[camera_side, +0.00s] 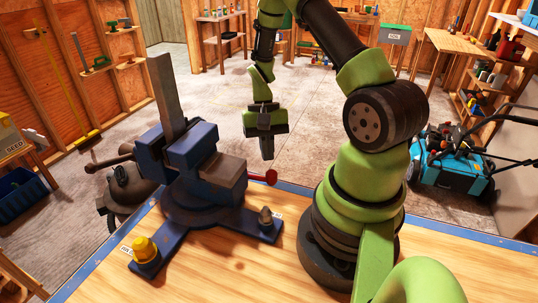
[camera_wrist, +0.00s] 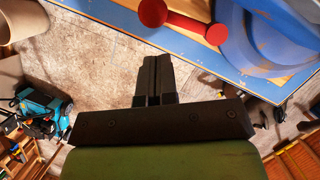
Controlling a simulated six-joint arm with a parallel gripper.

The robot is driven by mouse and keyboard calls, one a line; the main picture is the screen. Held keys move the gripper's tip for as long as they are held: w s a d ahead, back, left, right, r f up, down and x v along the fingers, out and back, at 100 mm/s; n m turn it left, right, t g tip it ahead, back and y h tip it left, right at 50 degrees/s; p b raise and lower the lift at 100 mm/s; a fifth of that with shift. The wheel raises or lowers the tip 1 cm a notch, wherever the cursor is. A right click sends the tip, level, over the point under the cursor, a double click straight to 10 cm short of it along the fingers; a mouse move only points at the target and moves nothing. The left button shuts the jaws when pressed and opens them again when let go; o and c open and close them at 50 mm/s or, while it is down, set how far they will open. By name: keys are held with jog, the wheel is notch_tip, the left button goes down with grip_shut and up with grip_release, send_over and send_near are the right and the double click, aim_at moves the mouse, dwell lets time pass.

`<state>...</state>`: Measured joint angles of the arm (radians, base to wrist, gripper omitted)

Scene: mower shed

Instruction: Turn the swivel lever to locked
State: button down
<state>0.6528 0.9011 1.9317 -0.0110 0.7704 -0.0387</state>
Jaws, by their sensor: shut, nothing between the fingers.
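A blue bench vise (camera_side: 190,175) stands on the wooden bench and grips an upright grey board (camera_side: 166,98). A red lever with a round knob (camera_side: 270,178) sticks out to the right from low on the vise. In the wrist view the red lever (camera_wrist: 196,25) shows at the top, beside the vise's blue base (camera_wrist: 285,30). My gripper (camera_side: 266,150) hangs pointing down behind the lever, higher up and apart from it. Its fingers (camera_wrist: 153,72) are shut and empty. The vise body hides the lever's inner end in the side view.
The bench top (camera_side: 225,275) in front is clear. A teal mower (camera_side: 455,170) stands on the floor at right.

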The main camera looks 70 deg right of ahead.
jog(key=shift+s+a, duration=0.6)
jog(key=shift+a, duration=0.25)
jog(key=shift+s+a+m, duration=0.4)
jog(key=shift+a+m, duration=0.1)
jog(key=shift+a, duration=0.25)
